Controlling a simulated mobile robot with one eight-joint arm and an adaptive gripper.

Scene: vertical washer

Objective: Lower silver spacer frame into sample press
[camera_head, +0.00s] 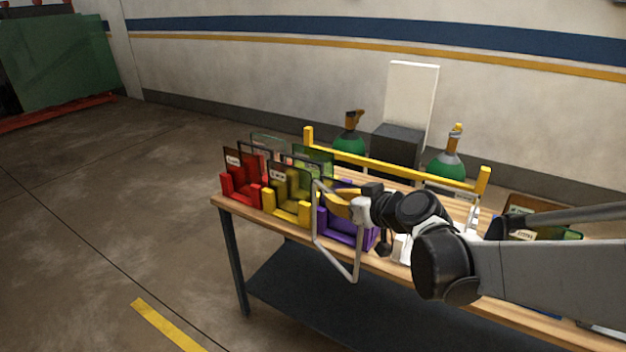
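A thin silver frame (333,262), open in the middle, hangs at the front of the bench from my gripper (335,203). My gripper appears shut on its upper edge. The frame is tilted, its lower corner below the bench's front edge, and it overlaps a purple slotted holder (349,236) in the picture. I cannot tell whether they touch. No sample press is clearly identifiable; a dark grey block (396,146) with an upright white panel (412,95) stands at the back. My arm hides part of the bench's right side.
A red holder (240,194) and a yellow holder (286,211) with upright plates stand left of the purple one. A yellow rail (400,168) crosses the wooden bench (285,225). Two green bottles (349,143) (446,166) stand behind. The floor in front is open.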

